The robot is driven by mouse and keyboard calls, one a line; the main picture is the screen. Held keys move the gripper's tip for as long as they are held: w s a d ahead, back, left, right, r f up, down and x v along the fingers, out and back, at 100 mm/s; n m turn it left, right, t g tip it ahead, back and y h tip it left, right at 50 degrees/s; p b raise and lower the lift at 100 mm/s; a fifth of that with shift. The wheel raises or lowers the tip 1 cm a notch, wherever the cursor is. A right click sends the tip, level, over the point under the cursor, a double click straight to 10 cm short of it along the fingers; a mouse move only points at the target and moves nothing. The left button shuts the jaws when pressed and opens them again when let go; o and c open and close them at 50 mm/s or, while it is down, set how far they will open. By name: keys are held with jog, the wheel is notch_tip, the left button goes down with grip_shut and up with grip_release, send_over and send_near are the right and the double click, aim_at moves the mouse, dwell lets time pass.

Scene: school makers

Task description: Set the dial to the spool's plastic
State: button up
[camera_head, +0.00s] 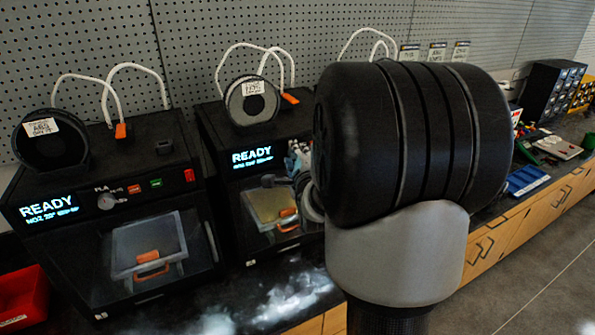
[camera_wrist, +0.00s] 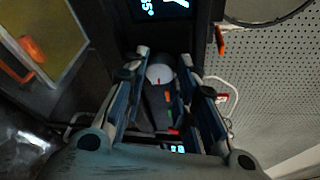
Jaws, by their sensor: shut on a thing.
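Two black printers, a left one (camera_head: 185,215) and a right one (camera_head: 215,130), stand side by side in the head view, with READY on their displays. The left spool (camera_head: 40,150) has a tag that seems to read ABS. The right spool's tag (camera_head: 252,88) is too small to read surely. The left printer has a pale dial (camera_head: 106,202) with PLA printed by it. My gripper (camera_head: 297,172) is at the right printer's front, mostly hidden behind my arm. In the wrist view my gripper (camera_wrist: 162,62) is shut on a white dial (camera_wrist: 160,76) with a red mark.
Orange-handled drawers or trays (camera_head: 150,262) show inside the printers. A red bin (camera_head: 22,298) is at the lower left. A blue tray (camera_head: 525,180) and small parts lie on the bench at right. A pegboard wall is behind. My arm hides the bench's middle.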

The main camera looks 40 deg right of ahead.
jog(key=shift+f+n+t+h+b, duration=0.1)
jog(key=shift+n+t+h+b, duration=0.4)
jog(key=shift+n+b, duration=0.95)
jog(key=shift+f+n+t+h+b, duration=0.1)
jog(key=shift+n+t+h+b, duration=0.45)
jog(key=shift+n, duration=1.4)
jog(key=shift+g+b, duration=0.25)
jog(key=shift+b, duration=0.05)
jog(key=o, duration=1.1)
